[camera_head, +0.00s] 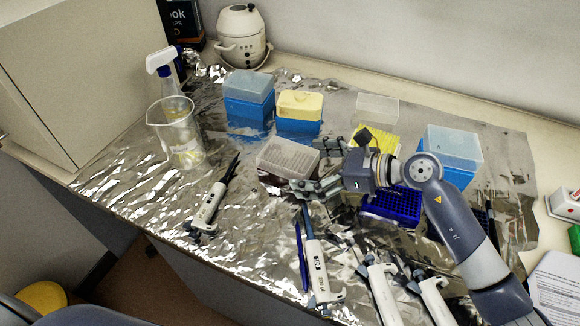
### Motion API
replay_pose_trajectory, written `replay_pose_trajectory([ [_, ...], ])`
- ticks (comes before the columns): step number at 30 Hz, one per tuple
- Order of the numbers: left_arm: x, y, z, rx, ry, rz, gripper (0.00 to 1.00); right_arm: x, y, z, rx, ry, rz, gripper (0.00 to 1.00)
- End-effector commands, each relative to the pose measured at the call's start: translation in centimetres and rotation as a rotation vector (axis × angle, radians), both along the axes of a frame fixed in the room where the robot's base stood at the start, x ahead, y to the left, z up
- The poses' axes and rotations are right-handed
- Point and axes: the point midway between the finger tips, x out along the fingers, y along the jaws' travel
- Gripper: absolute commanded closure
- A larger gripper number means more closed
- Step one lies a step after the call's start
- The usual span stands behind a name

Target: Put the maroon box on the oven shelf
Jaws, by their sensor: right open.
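The maroon box (288,158) stands on the foil-covered bench, in the middle of the camera_head view. It has a pale, see-through top with rows beneath it. My right gripper (319,167) is open at the box's right end, one finger near its far right corner and the other near its front right corner. I cannot tell whether the fingers touch the box. No oven shelf can be made out. My left gripper is not in view.
Blue boxes (249,95) stand behind, and a dark blue rack (391,205) lies under my right arm. A beaker (178,135) and spray bottle (163,68) stand left, beside a beige cabinet (85,75). Several pipettes, including one (317,270), lie in front.

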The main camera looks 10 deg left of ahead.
Motion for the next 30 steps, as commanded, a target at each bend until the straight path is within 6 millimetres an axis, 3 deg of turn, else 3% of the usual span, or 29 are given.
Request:
replay_pose_trajectory([
  [7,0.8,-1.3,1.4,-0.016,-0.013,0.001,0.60,0.8,3.0,-0.8,0.002,0.002,0.000,0.04],
  [16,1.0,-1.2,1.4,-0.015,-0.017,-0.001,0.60,1.0,3.4,-1.2,0.000,0.000,-0.001,0.04],
  [23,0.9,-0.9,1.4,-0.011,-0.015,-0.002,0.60,0.9,3.4,-1.2,0.000,0.000,0.000,0.54],
  [30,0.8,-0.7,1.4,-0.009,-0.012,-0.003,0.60,1.0,3.4,-1.1,0.001,-0.001,-0.001,0.59],
])
